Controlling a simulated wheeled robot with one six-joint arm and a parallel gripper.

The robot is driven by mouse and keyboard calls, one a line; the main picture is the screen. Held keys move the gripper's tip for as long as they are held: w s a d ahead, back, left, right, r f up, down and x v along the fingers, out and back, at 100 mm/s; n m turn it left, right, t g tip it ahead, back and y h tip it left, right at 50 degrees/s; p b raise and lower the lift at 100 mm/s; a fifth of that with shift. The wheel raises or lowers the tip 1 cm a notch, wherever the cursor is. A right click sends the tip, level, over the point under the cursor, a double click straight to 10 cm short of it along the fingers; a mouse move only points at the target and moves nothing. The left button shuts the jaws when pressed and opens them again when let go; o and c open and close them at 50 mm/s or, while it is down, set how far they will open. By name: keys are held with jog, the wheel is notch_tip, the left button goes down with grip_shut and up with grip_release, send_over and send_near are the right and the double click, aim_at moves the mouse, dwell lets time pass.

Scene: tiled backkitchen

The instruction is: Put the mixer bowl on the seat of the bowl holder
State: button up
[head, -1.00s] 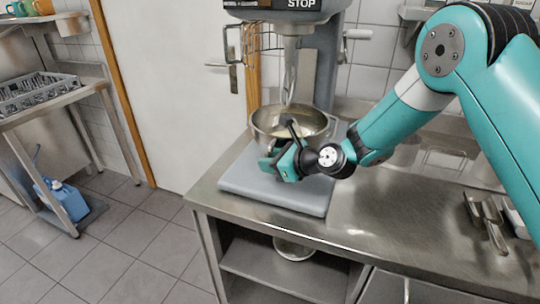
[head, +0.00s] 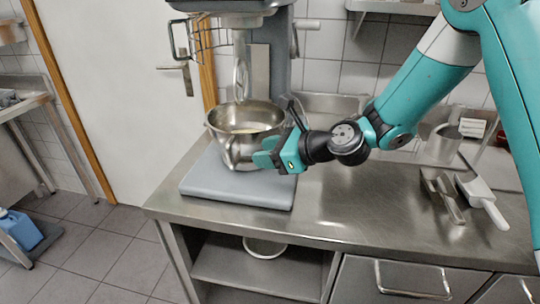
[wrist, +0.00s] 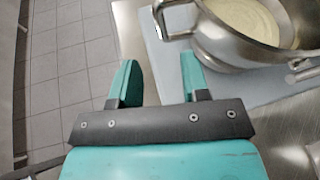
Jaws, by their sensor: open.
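The mixer bowl (head: 214,123) is a shiny steel bowl with pale batter inside, upright under the mixer's hook (head: 240,75). It also shows at the upper right of the wrist view (wrist: 225,45). A loop handle (head: 230,152) is on its front side. My gripper (head: 267,155) is just right of the handle, low beside the bowl. In the wrist view my gripper's two fingers (wrist: 158,65) are apart with nothing between them, and the handle is just beyond the right finger. I cannot make out the bowl holder's seat, or whether the bowl rests on it.
The mixer's grey base (head: 235,190) stands on the steel counter (head: 340,205). A wire guard (head: 200,38) hangs above the bowl. Scoops (head: 480,195) and a steel container (head: 440,145) are at the right. The counter's middle is clear.

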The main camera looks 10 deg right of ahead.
jog(key=s+d+r+n+g+h, duration=0.2)
jog(key=s+n, duration=0.7)
jog(key=n, duration=0.1)
jog(key=s+d+r+n+g+h, duration=0.2)
jog(key=s+d+r+n+g, duration=0.1)
jog(key=s+n, duration=0.7)
jog(key=s+d+r+n+g+h, duration=0.2)
jog(key=s+n+h, duration=0.1)
jog(key=s+n, duration=0.6)
jog(key=shift+s+d+r+n+g, duration=0.2)
jog(key=shift+d+n+g, duration=0.15)
jog(key=shift+n, duration=0.35)
